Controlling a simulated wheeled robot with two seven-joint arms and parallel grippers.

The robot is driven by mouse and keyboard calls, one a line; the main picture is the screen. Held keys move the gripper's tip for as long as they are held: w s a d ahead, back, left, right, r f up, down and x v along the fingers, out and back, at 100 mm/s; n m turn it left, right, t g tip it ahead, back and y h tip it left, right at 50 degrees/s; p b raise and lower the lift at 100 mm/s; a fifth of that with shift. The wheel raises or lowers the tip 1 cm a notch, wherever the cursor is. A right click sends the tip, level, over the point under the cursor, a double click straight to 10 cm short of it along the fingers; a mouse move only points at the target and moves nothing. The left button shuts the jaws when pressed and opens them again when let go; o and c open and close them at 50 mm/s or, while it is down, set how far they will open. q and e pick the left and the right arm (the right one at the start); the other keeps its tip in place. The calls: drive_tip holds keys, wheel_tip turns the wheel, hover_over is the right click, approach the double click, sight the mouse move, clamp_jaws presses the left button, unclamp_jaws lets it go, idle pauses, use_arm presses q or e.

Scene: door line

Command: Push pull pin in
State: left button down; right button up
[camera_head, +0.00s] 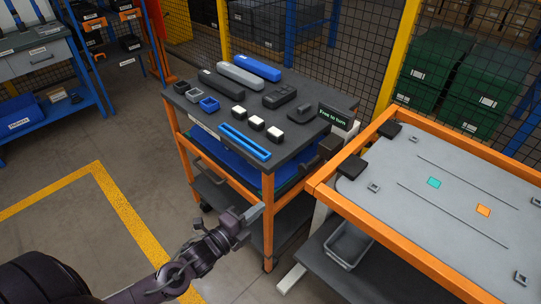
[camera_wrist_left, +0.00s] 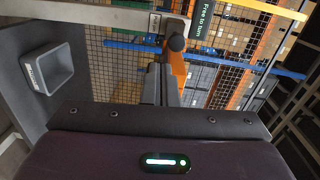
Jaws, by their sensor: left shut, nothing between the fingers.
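A dark knob (camera_wrist_left: 177,43), which looks like the pull pin, shows just beyond my fingertips in the left wrist view. In the head view a dark fitting (camera_head: 329,147) sits at the trolley's right corner, below a small display (camera_head: 335,116) reading "Free to turn". The display also shows in the left wrist view (camera_wrist_left: 205,18). I cannot tell how far in the pin sits. My left gripper (camera_head: 246,217) is shut and empty, in front of the orange-framed trolley (camera_head: 268,215). It also shows in the left wrist view (camera_wrist_left: 160,72). My right gripper is not in view.
The trolley top holds blue and dark parts, small bins (camera_head: 208,104) and white-topped blocks (camera_head: 256,123). An orange-framed grey table (camera_head: 460,205) stands at the right, with a grey bin (camera_head: 348,243) under its near side. The floor (camera_head: 60,185) at left is clear.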

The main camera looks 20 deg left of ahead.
use_arm(q)
wheel_tip(320, 180, up, 2)
drive_tip(key=m+p, duration=0.1)
drive_tip(key=p, duration=0.1)
approach(302, 171)
drive_tip(key=shift+h, duration=0.4)
drive_tip(key=p+x, duration=0.1)
drive_tip(key=x, duration=0.4)
drive_tip(key=shift+w, duration=0.45)
drive_tip(key=shift+w+d+f, duration=0.1)
drive_tip(key=shift+w, duration=0.4)
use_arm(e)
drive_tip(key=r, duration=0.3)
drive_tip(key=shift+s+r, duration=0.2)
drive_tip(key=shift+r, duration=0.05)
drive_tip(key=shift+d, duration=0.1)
